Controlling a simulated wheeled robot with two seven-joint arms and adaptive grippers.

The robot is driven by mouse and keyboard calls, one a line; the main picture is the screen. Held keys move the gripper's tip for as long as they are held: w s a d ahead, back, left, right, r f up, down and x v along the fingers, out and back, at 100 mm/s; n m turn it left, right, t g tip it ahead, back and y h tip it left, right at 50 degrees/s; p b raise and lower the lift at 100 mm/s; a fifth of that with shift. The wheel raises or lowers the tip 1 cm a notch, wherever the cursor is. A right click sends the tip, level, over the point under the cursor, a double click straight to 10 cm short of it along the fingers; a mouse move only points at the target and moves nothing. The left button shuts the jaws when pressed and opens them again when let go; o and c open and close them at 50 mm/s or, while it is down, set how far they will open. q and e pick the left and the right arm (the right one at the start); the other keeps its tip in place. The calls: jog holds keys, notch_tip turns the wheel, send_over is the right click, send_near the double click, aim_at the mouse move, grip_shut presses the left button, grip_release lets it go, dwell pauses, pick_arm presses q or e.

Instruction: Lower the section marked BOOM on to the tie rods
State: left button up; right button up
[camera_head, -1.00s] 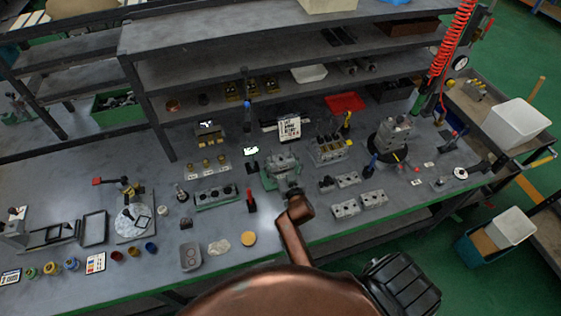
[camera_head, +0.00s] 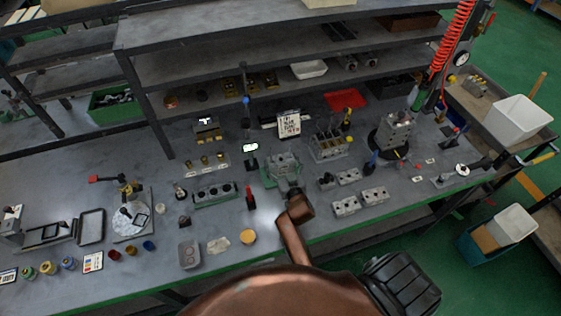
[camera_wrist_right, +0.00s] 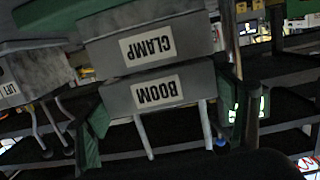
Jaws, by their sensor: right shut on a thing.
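The grey section marked BOOM (camera_wrist_right: 155,92) fills the middle of the right wrist view, its label upside down. My right gripper (camera_wrist_right: 163,112) is shut on it, with green fingers at both sides. The section marked CLAMP (camera_wrist_right: 150,46) lies right against it or very close; I cannot tell whether they touch. Pale tie rods (camera_wrist_right: 145,137) stick out of the BOOM section's other face. In the head view my right gripper (camera_head: 290,190) is over the grey block stack (camera_head: 282,166) at the bench middle and partly hides it. My left gripper is out of view.
In the right wrist view a block marked LIFT (camera_wrist_right: 10,90) with rods is at the left. In the head view a valve block (camera_head: 328,147) stands to the right, with small grey blocks (camera_head: 346,205) in front. A red-handled tool (camera_head: 250,198) stands close on the left.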

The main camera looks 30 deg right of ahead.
jog(key=shift+w+a, duration=0.1)
jog(key=shift+a, duration=0.1)
jog(key=o, duration=1.6)
jog(key=shift+o, duration=0.3)
jog(key=shift+f, duration=0.2)
jog(key=shift+r, duration=0.1)
notch_tip(320, 180, up, 15)
jog(key=p, duration=1.2)
notch_tip(320, 180, up, 5)
jog(key=p, duration=0.4)
send_over(281, 159)
jog(key=shift+r, duration=0.2)
jog(key=shift+w+a, duration=0.1)
jog(key=shift+a, duration=0.05)
